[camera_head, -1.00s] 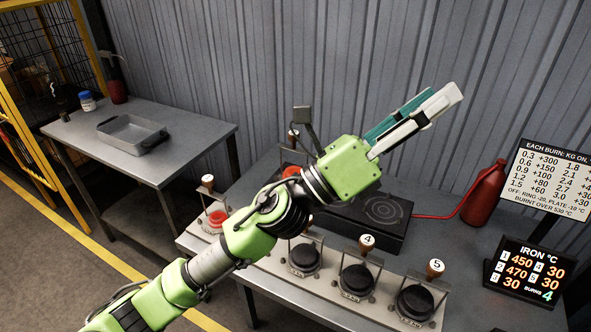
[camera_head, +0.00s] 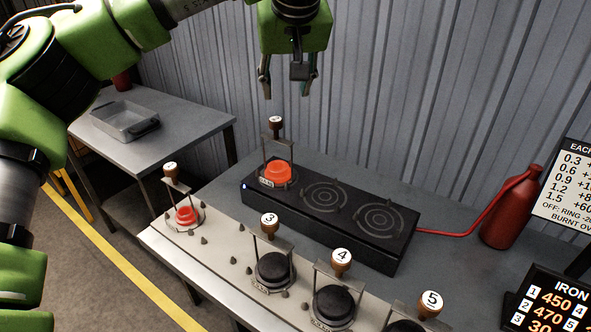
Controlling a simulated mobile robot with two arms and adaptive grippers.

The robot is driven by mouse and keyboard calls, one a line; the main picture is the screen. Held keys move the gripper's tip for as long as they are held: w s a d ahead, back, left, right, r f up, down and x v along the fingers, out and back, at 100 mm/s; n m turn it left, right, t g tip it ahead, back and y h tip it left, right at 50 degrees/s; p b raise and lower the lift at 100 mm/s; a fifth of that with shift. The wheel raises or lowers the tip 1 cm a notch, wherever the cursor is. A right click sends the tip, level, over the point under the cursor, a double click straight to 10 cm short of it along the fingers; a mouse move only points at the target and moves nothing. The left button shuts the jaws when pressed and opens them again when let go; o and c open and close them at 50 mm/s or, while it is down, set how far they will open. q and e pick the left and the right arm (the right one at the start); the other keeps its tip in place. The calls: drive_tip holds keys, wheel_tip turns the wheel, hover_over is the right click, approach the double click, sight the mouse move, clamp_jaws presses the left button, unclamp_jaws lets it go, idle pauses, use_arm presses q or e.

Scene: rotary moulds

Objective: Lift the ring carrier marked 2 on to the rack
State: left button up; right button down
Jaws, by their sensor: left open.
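A ring carrier with a wooden knob (camera_head: 275,122) and wire frame stands on the left plate of the black burner unit (camera_head: 318,222). It holds a glowing orange ring piece (camera_head: 278,172). Its knob mark is too small to read surely, but the rack's gap between the far-left carrier and 3 fits number 2. The pale rack (camera_head: 160,236) runs along the front of the bench, with bare pegs in that gap. My left gripper (camera_head: 287,88) is open and empty, pointing down above and slightly right of the carrier's knob, apart from it. My right gripper is not in view.
Carriers 3 (camera_head: 274,268), 4 (camera_head: 334,303) and 5 (camera_head: 431,302) stand on the rack; a far-left one (camera_head: 184,213) glows red. A red gas bottle (camera_head: 511,207) with hose stands at right. A grey tray (camera_head: 124,120) lies on the side table.

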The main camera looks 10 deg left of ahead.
sight(276, 120)
use_arm(q)
drive_tip(key=x, duration=0.3)
drive_tip(key=a+p+x, duration=0.1)
drive_tip(key=x, duration=0.5)
drive_tip(key=shift+s+a+f, duration=0.15)
drive_tip(key=shift+a+f, duration=0.1)
drive_tip(key=shift+a, duration=0.1)
drive_tip(key=p+x, duration=0.1)
drive_tip(key=x, duration=0.2)
drive_tip(key=shift+a+f, duration=0.1)
drive_tip(key=shift+f, duration=0.2)
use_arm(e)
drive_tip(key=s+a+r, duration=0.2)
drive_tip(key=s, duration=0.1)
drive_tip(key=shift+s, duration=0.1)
use_arm(q)
drive_tip(key=c, duration=1.1)
drive_tip(key=shift+r, duration=0.15)
clamp_jaws()
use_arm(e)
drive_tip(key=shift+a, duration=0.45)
